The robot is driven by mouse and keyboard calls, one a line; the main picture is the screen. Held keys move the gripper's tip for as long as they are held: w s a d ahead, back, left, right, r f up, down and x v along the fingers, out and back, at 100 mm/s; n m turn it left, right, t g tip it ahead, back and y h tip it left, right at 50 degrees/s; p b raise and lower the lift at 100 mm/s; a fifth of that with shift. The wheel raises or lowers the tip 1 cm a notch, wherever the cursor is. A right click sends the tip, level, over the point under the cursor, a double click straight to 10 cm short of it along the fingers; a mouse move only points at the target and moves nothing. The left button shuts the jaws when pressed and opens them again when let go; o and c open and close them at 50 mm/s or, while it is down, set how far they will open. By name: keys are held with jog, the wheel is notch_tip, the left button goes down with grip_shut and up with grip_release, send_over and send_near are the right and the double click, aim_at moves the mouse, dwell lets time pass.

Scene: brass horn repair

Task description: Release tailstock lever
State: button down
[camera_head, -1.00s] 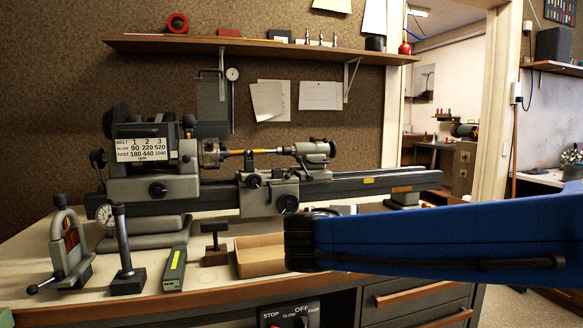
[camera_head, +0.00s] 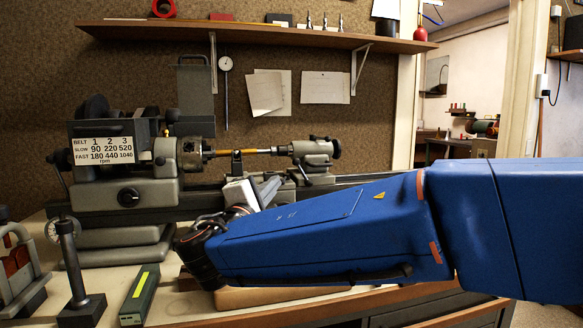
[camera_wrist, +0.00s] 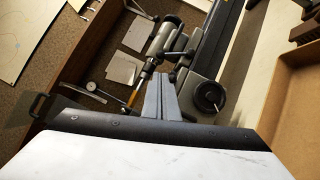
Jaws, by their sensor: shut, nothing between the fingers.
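The grey tailstock (camera_head: 315,152) sits on the right part of the lathe, with its black handwheel at the right end. A dark lever (camera_head: 303,174) slants down at its front left. In the wrist view the tailstock (camera_wrist: 161,38) shows at upper middle, beyond my fingers; which dark handle there is its lever is hard to tell. My gripper (camera_wrist: 162,98) is shut and empty, its fingers pointing toward the lathe. In the head view my gripper (camera_head: 268,187) is in front of the carriage, below and left of the tailstock, apart from the lever as far as I can see.
A brass rod (camera_head: 222,153) runs between the chuck (camera_head: 193,154) and the tailstock. The carriage handwheel (camera_wrist: 208,96) is close right of my fingers in the wrist view. A cardboard tray (camera_wrist: 297,110) lies further right. A dial gauge stand (camera_head: 75,265) stands at front left.

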jog(key=shift+w, duration=0.1)
jog(key=shift+w, duration=0.1)
jog(key=x, duration=0.9)
jog(key=shift+w+d+r, duration=0.1)
jog(key=shift+w+r, duration=0.05)
jog(key=shift+w, duration=0.2)
jog(key=shift+r, duration=0.1)
